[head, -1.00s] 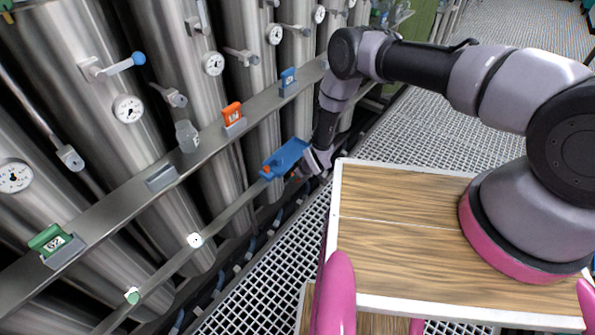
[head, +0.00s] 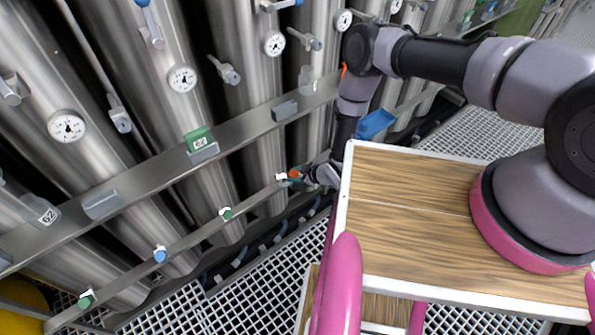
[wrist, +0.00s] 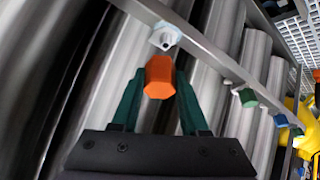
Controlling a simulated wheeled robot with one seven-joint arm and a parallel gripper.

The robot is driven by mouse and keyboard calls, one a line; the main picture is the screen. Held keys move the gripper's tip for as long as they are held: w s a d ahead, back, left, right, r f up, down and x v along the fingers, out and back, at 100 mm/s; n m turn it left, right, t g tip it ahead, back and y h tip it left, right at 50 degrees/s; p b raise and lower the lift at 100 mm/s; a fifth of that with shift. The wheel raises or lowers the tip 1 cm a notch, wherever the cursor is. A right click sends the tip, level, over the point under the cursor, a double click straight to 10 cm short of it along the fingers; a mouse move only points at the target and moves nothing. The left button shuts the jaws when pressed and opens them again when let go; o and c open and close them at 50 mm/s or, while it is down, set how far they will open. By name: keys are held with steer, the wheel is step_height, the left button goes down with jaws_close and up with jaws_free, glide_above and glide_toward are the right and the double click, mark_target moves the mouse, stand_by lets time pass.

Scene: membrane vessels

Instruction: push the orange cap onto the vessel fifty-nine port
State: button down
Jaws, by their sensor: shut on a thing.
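The orange cap (wrist: 159,77) is held between the green fingers of my gripper (wrist: 160,84) in the wrist view. It also shows in the head view (head: 295,174), small, at the end of my arm. A bare white port (wrist: 165,38) on the lower rail lies just beyond the cap, a little apart from it in the wrist picture. In the head view the port (head: 281,177) shows just left of the cap; whether they touch is unclear there. I cannot clearly read the number on the green tag (head: 200,141) on the upper rail.
Ports farther left on the lower rail carry a green cap (head: 226,213), a blue cap (head: 160,254) and another green cap (head: 87,298). Steel vessels (head: 235,100) stand close behind the rail.

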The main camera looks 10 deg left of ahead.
steer(key=shift+s+a, duration=0.25)
steer(key=shift+a+f, duration=0.15)
steer(key=shift+f, duration=0.1)
steer(key=shift+w+a+f, duration=0.25)
steer(key=shift+a+f, duration=0.05)
steer(key=shift+f, duration=0.3)
steer(key=shift+w+a+f, duration=0.25)
steer(key=shift+f, duration=0.4)
steer(key=shift+w+a+f, duration=0.25)
steer(key=shift+a+f, duration=0.05)
steer(key=shift+f, duration=0.3)
steer(key=shift+w+a+f, duration=0.2)
steer(key=shift+f, duration=0.3)
steer(key=shift+w+a+f, duration=0.15)
steer(key=shift+a+f, duration=0.05)
steer(key=shift+f, duration=0.25)
steer(key=shift+c, duration=1.7)
jaws_free()
